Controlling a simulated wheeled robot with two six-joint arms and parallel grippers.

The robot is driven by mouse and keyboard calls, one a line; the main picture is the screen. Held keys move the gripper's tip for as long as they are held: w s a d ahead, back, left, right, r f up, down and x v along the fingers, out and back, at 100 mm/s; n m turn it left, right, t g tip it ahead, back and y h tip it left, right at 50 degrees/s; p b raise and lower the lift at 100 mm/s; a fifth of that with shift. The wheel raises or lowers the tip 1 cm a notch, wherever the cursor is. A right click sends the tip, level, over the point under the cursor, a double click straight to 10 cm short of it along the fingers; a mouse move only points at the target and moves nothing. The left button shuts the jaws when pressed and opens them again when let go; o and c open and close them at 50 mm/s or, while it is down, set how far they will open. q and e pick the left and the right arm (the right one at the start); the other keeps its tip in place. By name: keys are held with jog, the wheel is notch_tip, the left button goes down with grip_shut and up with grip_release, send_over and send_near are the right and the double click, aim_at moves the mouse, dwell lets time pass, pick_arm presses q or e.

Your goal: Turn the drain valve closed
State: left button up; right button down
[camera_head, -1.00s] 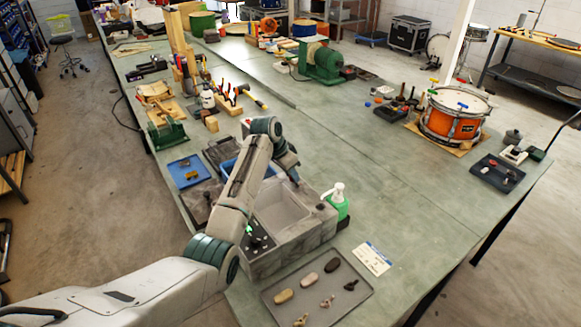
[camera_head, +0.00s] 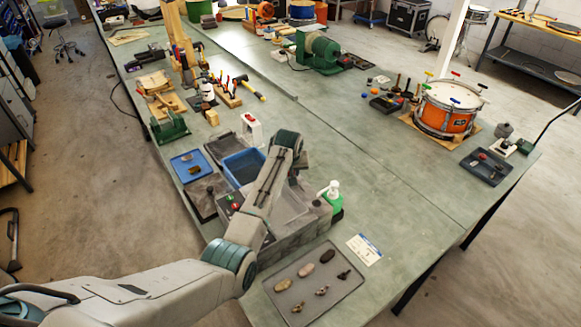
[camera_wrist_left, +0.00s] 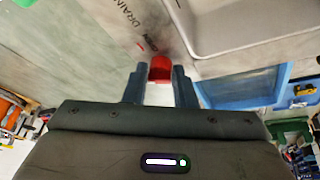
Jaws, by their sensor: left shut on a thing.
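The drain valve's red handle (camera_wrist_left: 160,68) shows in the left wrist view, beside the grey sink unit's printed DRAIN label (camera_wrist_left: 124,14). My left gripper (camera_wrist_left: 159,75) has one finger on each side of the red handle and is shut on it. In the head view my left arm reaches over the grey sink unit (camera_head: 300,234) and hides much of the basin. The valve cannot be made out there. The handle's exact turn is hard to tell. My right gripper is not in view.
A green soap bottle (camera_head: 333,203) stands right of the sink. A blue bin (camera_head: 242,166) and a blue tray (camera_head: 190,165) are to its left. A grey tray (camera_head: 336,284) with stones and small metal parts lies in front. The bench's middle is clear.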

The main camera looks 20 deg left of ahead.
pick_arm(q)
jog(key=shift+w+d+n+g+y, duration=0.15)
jog(key=shift+n+y, duration=0.25)
jog(key=shift+n, duration=0.7)
jog(key=shift+s+n+g+y, duration=0.15)
jog(key=shift+n+y, duration=0.25)
jog(key=shift+n, duration=0.7)
jog(key=shift+w, duration=0.1)
jog(key=o, duration=0.9)
jog(key=shift+o, duration=0.2)
jog(key=shift+r, duration=0.1)
jog(key=shift+d+r, duration=0.1)
jog(key=shift+r, duration=0.2)
jog(key=b+v, duration=0.3)
jog(key=v, duration=0.7)
jog(key=shift+b, duration=0.4)
